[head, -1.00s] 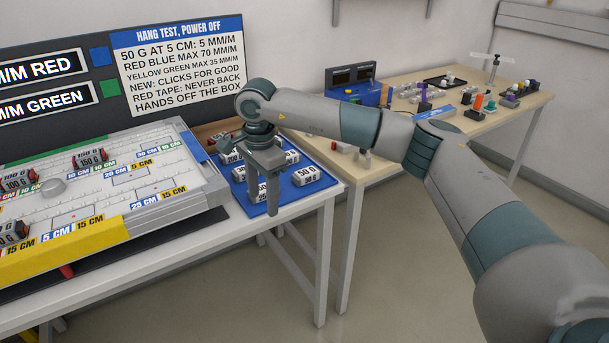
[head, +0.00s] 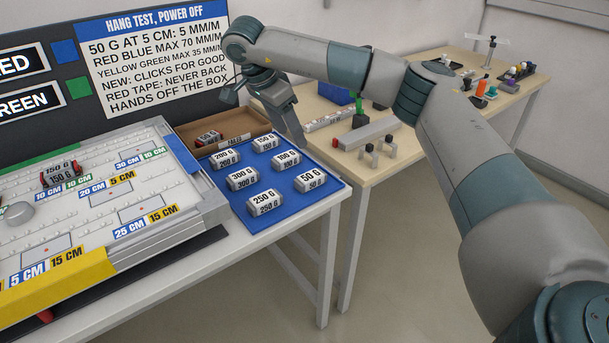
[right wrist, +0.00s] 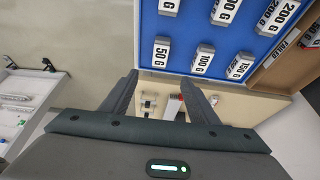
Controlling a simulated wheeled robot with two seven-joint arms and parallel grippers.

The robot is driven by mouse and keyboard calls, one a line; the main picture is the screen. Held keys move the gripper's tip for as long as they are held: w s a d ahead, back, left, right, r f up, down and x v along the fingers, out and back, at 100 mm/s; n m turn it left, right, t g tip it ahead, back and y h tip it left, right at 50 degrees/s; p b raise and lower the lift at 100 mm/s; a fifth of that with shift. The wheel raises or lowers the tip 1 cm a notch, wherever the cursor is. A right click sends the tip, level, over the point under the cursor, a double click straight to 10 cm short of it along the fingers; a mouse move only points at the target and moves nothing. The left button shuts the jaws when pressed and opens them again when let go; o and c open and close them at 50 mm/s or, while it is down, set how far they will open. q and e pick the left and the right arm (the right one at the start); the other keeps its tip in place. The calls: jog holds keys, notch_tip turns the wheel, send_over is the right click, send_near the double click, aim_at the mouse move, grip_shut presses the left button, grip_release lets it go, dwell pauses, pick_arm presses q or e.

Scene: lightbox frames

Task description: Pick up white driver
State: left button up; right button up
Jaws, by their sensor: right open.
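I cannot single out a white driver for certain. A white-bodied piece with a red end (right wrist: 172,109) lies on the wooden table, seen between my fingers in the right wrist view; it is too small to name. My right gripper (head: 297,138) is open and empty, angled down above the back right edge of the blue mat, by the wooden table. It also shows in the right wrist view (right wrist: 160,77). My left gripper is out of view.
The blue mat (head: 270,225) holds several labelled weights, with a brown tray (head: 235,126) behind it. A large grey test box (head: 160,235) stands left. The wooden table (head: 400,152) carries several small pegs, a green upright piece (head: 359,106) and other items farther back.

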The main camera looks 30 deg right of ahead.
jog(key=p, duration=0.1)
send_near(310, 176)
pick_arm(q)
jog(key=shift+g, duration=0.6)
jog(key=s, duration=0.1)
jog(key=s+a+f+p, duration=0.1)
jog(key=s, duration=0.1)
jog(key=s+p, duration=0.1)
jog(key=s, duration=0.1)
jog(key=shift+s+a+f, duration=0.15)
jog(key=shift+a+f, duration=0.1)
pick_arm(e)
jog(key=x, duration=0.3)
jog(key=shift+d+f, duration=0.2)
jog(key=shift+d, duration=0.2)
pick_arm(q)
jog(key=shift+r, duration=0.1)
pick_arm(e)
jog(key=shift+f, duration=0.1)
